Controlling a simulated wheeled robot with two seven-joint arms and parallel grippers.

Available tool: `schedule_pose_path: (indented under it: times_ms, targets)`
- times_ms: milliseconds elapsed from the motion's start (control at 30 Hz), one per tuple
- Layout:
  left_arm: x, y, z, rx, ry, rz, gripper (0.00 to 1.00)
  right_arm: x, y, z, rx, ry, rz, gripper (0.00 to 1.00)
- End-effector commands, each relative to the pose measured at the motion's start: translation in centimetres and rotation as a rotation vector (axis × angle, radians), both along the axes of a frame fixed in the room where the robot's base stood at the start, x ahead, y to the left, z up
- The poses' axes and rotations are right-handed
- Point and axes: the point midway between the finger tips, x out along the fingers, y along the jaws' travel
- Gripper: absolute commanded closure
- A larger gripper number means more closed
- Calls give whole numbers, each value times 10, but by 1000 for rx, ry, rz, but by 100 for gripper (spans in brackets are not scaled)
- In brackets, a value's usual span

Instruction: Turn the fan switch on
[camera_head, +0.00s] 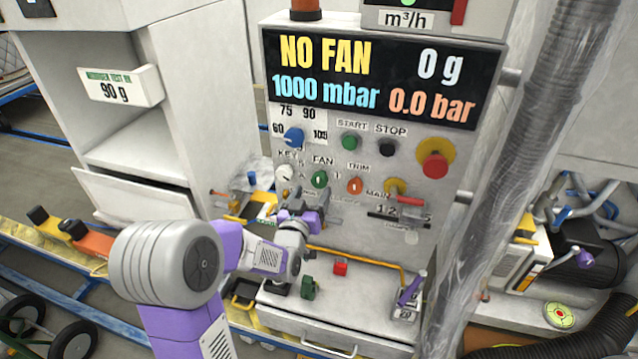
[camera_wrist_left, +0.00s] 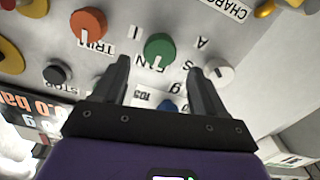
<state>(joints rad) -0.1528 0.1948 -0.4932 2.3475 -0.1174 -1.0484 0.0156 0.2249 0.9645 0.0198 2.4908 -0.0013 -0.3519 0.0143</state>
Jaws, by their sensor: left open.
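The fan switch is a green knob (camera_head: 320,179) under the FAN label on the grey control panel (camera_head: 440,215). In the left wrist view the green knob (camera_wrist_left: 160,47) lies ahead, between the lines of my two fingers. My left gripper (camera_head: 302,211) is just below the knob in the head view. In the left wrist view its fingers (camera_wrist_left: 160,68) are apart with nothing held between them. Contact with the knob cannot be told. The display (camera_head: 365,78) reads NO FAN, 0 g, 1000 mbar and 0.0 bar. My right gripper is not in view.
A white key knob (camera_head: 284,175) and an orange trim knob (camera_head: 355,186) flank the green one. A blue dial (camera_head: 294,137), green start (camera_head: 350,141) and black stop (camera_head: 387,148) buttons sit above. A red emergency button (camera_head: 435,165) is right. A transparent hose (camera_head: 540,130) runs beside the panel.

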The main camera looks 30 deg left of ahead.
Motion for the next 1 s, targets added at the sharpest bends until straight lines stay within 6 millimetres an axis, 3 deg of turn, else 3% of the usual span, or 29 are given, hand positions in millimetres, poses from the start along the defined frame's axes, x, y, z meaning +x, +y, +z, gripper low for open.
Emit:
schedule_pose_path:
  times_ms: [400, 800, 833, 1000]
  targets:
    - [56, 13, -1, 1, 4, -2, 29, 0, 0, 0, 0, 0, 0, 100]
    - [64, 14, -2, -1, 6, -2, 29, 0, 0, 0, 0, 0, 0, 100]
    - [64, 14, -2, -1, 6, -2, 30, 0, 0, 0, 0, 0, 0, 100]
    - [64, 14, -2, -1, 6, -2, 56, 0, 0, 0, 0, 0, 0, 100]
